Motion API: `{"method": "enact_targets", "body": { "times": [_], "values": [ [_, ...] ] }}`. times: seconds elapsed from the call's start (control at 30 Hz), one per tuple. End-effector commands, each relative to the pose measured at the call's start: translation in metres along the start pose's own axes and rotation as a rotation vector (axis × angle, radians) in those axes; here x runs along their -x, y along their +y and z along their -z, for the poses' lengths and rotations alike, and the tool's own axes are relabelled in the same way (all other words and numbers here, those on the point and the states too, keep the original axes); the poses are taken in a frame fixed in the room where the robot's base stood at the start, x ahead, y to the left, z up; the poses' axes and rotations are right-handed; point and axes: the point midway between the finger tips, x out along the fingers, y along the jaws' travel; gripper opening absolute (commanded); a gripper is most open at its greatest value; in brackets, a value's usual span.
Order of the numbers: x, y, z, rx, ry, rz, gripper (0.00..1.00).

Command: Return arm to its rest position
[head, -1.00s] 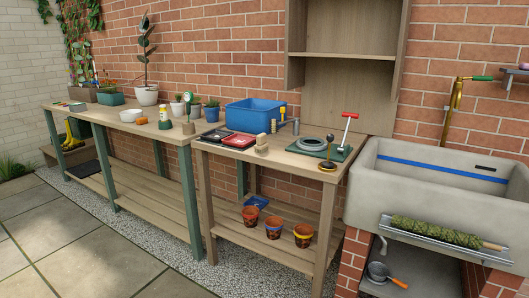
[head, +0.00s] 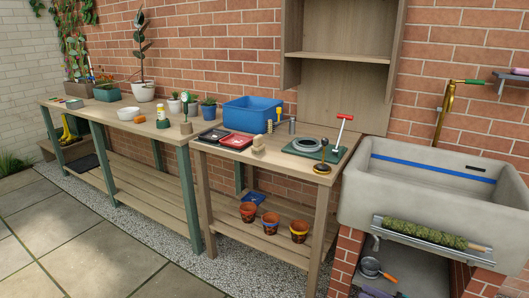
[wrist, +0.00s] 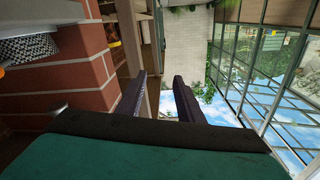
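My gripper (wrist: 159,80) shows in the wrist view as two dark fingers with a clear gap between them. It is open, and nothing shows between the fingers. A green and black part of my own arm fills the bottom of that view. The arm and gripper do not show in the head view, so the whole arm pose cannot be told.
A brick pier (wrist: 75,75) stands close on the left in the wrist view, with a grey mesh pan (wrist: 28,48) beyond it. In the head view, a potting bench (head: 300,168) stands beside a stone sink (head: 400,205). Paving (head: 80,235) lies clear at left.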

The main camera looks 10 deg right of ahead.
Motion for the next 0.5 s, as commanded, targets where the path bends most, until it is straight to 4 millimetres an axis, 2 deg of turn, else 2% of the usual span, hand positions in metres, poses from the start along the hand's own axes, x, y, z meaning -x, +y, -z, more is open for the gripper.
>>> {"method": "enact_targets", "body": {
  "times": [0.03,0.1,0.5],
  "values": [
    [-0.021,-0.01,0.008,-0.005,0.003,0.019,0.34],
    [-0.044,-0.018,0.013,-0.011,0.008,0.033,0.34],
    [-0.174,-0.059,0.036,-0.027,0.037,0.006,0.34]
  ]
}}
